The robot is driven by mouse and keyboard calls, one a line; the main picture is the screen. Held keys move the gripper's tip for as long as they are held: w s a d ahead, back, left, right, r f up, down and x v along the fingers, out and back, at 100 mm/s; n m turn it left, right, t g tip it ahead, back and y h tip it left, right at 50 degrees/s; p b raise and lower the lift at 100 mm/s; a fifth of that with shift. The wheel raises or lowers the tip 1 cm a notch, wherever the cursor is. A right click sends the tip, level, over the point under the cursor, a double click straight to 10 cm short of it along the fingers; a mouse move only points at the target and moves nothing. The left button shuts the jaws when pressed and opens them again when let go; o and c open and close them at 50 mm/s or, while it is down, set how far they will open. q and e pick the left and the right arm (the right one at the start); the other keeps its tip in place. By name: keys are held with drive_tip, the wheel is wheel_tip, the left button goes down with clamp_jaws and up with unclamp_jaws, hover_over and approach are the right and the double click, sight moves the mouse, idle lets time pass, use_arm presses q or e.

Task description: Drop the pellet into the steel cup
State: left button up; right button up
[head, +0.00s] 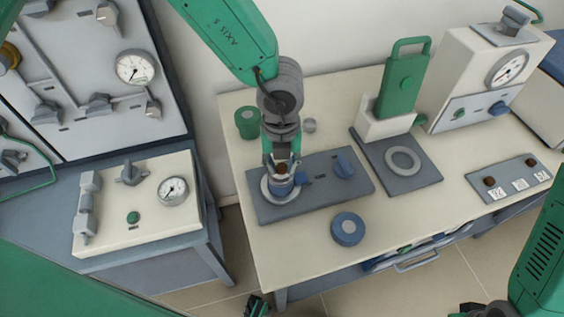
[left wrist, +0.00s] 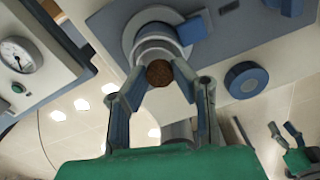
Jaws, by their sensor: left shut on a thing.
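My left gripper (head: 281,162) points down over the left grey plate on the bench, shut on a small brown pellet (head: 281,168). In the left wrist view the pellet (left wrist: 159,73) sits between the left fingertips (left wrist: 160,80). The steel cup (left wrist: 152,42) is directly behind the pellet in that view, with a blue block beside it. In the head view the cup (head: 279,188) stands on a round base under the fingers, partly hidden. I cannot tell the gap between pellet and cup. My right gripper (left wrist: 285,135) shows with fingers apart, apparently empty, away from the bench.
A blue round puck (head: 347,229) lies near the bench's front edge. A green press (head: 402,85) and a gauge box (head: 490,75) stand behind. A labelled tray (head: 510,180) with brown pieces is at right. A green cup (head: 247,122) stands left of my left gripper.

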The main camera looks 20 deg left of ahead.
use_arm(q)
drive_tip(key=o, duration=0.8)
drive_tip(key=shift+c, duration=0.2)
drive_tip(key=shift+r, duration=0.3)
wheel_tip(320, 180, up, 11)
drive_tip(key=shift+r, duration=0.15)
drive_tip(key=shift+w, duration=0.1)
